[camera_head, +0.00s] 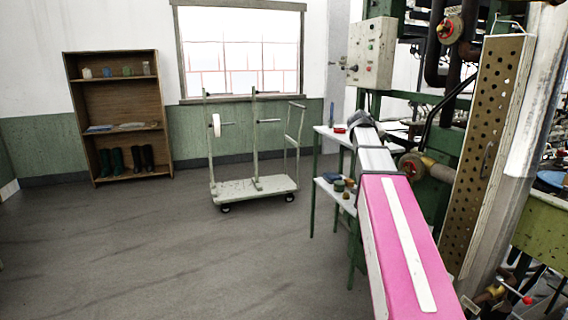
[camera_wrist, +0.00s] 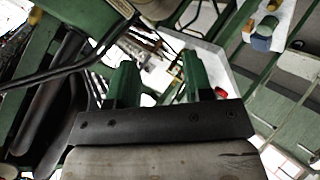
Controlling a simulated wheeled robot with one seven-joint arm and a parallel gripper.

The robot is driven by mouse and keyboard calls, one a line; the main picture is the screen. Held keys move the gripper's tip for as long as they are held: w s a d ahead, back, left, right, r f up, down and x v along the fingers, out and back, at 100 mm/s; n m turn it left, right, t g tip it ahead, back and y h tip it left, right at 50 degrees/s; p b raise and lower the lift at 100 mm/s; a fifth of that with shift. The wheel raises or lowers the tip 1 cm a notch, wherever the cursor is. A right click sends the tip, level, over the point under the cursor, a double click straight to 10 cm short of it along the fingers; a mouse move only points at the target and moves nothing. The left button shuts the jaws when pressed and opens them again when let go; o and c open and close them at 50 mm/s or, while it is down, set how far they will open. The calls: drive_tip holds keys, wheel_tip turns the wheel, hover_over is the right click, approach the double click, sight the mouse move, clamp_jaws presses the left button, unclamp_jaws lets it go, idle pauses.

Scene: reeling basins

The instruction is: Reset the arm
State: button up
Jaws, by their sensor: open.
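My gripper (camera_wrist: 158,80) shows in the wrist view as two green fingers on a dark bar. The fingers stand apart with nothing held between them. Beyond them are a pale surface and thin dark rods or pipes. In the head view my pink and grey arm extends forward from the lower right, beside a white two-tier table. The fingers cannot be made out there.
The table's lower shelf (camera_head: 324,190) holds small containers, and a red item (camera_head: 340,130) sits on top. Green machinery with a perforated panel (camera_head: 487,150) stands close to the arm's right. A cart (camera_head: 254,189) and bookshelf (camera_head: 117,115) stand farther back. Floor at left is clear.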

drive_tip(key=s+a+f+g+y, duration=0.15)
drive_tip(key=s+a+f, duration=0.3)
drive_tip(key=f, duration=0.65)
drive_tip(key=s+a+f+g+y, duration=0.1)
drive_tip(key=s+a+f+y, duration=0.4)
drive_tip(key=f, duration=0.6)
drive_tip(key=s+a+f+g, duration=0.1)
drive_tip(key=s+a+f, duration=0.3)
drive_tip(key=s+f, duration=0.5)
drive_tip(key=s+a+f+g+y, duration=0.2)
drive_tip(key=s+a+f, duration=0.4)
drive_tip(key=s+f, duration=0.3)
wheel_tip(320, 180, down, 3)
drive_tip(key=shift+f+y, duration=0.15)
drive_tip(key=shift+y, duration=0.2)
